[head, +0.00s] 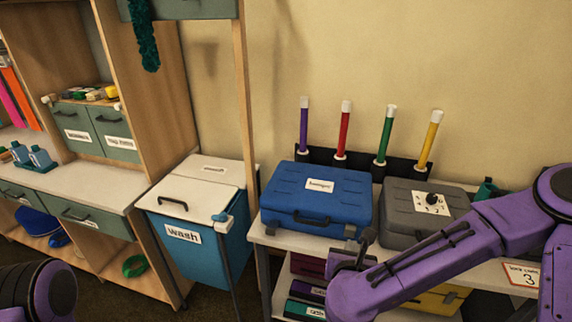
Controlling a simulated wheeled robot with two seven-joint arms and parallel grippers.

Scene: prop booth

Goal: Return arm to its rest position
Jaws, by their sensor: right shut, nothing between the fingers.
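My right arm, purple with black joints, reaches in from the right edge across the front of the white table (250,228). My right gripper (356,248) is dark, shut and empty. In the picture it sits just below the front right corner of the blue case (318,195) and left of the grey case (398,238). I cannot tell whether it touches the table edge. A purple and black part of my left arm shows at the bottom left corner; the left gripper is out of the picture.
Red, green, yellow and purple wands stand in a black rack (368,158) behind the cases. A blue bin (205,258) labelled "wash" stands left of the table. Coloured cases (306,290) lie on the shelf below. A wooden shelf unit (150,125) fills the left.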

